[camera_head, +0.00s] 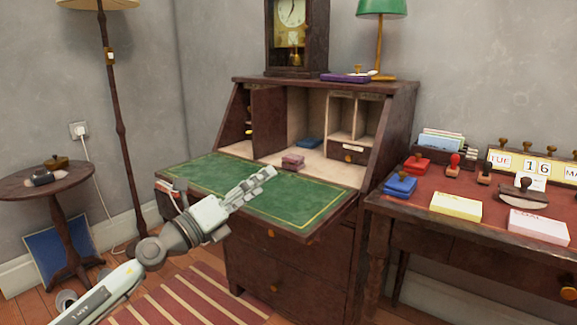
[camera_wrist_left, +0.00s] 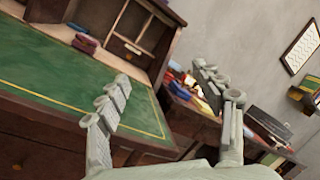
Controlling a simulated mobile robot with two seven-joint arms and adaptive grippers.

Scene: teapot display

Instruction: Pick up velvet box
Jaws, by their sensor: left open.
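A small dusky-pink box (camera_head: 293,161), which looks like two stacked layers, sits at the back of the secretary's open writing flap. It also shows in the left wrist view (camera_wrist_left: 86,44). A flat blue box (camera_head: 309,143) lies behind it, and a long purple case (camera_head: 345,78) lies on top of the secretary. I cannot tell for sure which is the velvet box. My left gripper (camera_head: 258,184) is over the green writing surface, in front of the pink box and apart from it. Its fingers are spread and empty in the left wrist view (camera_wrist_left: 162,82). My right gripper is not in view.
The secretary's side walls and pigeonholes (camera_head: 352,115) enclose the back of the flap. The green writing surface (camera_head: 305,196) is bare. A side desk (camera_head: 470,215) with stamps and paper pads stands right; a round table (camera_head: 20,187) and floor lamp (camera_head: 115,110) stand left.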

